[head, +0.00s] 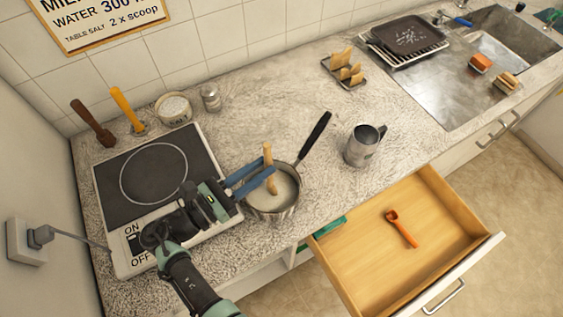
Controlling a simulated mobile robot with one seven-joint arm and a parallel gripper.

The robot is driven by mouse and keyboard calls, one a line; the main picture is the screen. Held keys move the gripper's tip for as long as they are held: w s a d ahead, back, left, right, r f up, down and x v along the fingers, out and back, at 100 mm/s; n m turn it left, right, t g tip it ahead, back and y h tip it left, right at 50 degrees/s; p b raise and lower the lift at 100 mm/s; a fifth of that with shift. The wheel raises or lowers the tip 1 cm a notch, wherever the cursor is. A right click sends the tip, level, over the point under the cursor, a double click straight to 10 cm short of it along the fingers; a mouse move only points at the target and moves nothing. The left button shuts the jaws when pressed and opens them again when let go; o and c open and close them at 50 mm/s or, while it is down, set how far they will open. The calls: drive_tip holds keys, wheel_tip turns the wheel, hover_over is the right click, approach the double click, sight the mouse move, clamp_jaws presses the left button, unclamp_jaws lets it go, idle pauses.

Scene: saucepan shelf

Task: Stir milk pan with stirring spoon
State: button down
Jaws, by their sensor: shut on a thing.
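The milk pan (285,208) is a metal saucepan with a black handle (316,136), standing on the counter right of the hot plate. White milk (288,186) fills part of it. My gripper (258,180), with blue fingers, reaches over the pan's left rim. It is shut on a light wooden stirring spoon (268,156), held nearly upright. The spoon's lower end is over or in the milk; its tip is hidden.
A hot plate (190,157) with an ON/OFF panel lies left of the pan. A metal jug (363,148) stands to the right. An open drawer (365,257) holding an orange scoop (402,229) juts out at front right. A salt bowl (174,108) and shaker (211,98) stand behind.

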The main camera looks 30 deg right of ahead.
drive_tip(key=shift+f+b, duration=0.5)
drive_tip(key=shift+f, duration=0.2)
drive_tip(key=shift+f, duration=0.15)
drive_tip(key=shift+w+b, duration=0.65)
drive_tip(key=shift+w, duration=0.25)
drive_tip(key=shift+s+a, duration=0.1)
drive_tip(key=shift+s+a+p, duration=0.4)
drive_tip(key=shift+s+a, duration=0.05)
drive_tip(key=shift+a, duration=0.25)
